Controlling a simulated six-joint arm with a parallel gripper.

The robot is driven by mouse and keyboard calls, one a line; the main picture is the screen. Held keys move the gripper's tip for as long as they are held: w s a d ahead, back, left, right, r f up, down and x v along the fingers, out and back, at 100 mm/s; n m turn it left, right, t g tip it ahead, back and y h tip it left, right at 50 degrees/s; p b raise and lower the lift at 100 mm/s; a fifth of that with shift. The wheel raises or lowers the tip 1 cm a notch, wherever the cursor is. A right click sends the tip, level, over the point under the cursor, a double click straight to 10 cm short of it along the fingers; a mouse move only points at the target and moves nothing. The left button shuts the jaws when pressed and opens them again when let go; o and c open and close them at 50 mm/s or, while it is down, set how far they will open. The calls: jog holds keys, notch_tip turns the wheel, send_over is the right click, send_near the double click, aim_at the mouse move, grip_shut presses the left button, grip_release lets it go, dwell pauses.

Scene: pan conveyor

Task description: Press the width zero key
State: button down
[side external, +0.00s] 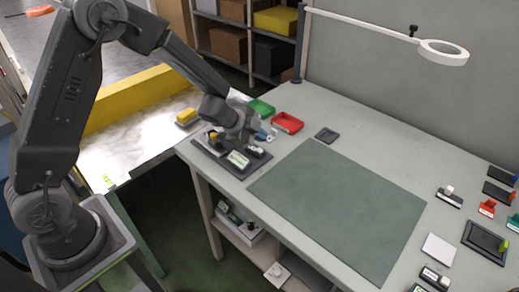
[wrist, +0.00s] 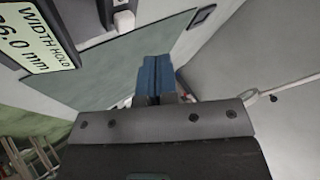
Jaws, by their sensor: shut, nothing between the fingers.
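A measuring unit with a pale green display (side external: 238,159) sits on a dark base plate (side external: 208,154) at the near left end of the grey table. In the wrist view, the display (wrist: 38,35) is at the upper left, partly cut off, and reads "WIDTH HOLD" with a value ending in "6.0 mm". My gripper (side external: 268,135) is low over the far side of this unit. Its blue fingers (wrist: 154,76) are together and empty in the wrist view. I cannot make out the width zero key in either view; whether the fingertips touch anything is unclear.
A red tray (side external: 287,122) and a green tray (side external: 261,108) stand just beyond my gripper. A large green mat (side external: 340,205) lies clear in the middle of the table. A lamp (side external: 443,52) overhangs the back. Several small devices line the right side.

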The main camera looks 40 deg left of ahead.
aim_at(259, 151)
jog(key=shift+f, duration=0.85)
dwell(1.5)
jog(key=shift+f, duration=0.4)
jog(key=shift+f, duration=0.5)
dwell(0.8)
jog(key=shift+r, duration=0.9)
jog(key=shift+r, duration=0.1)
jog(key=shift+r, duration=2.45)
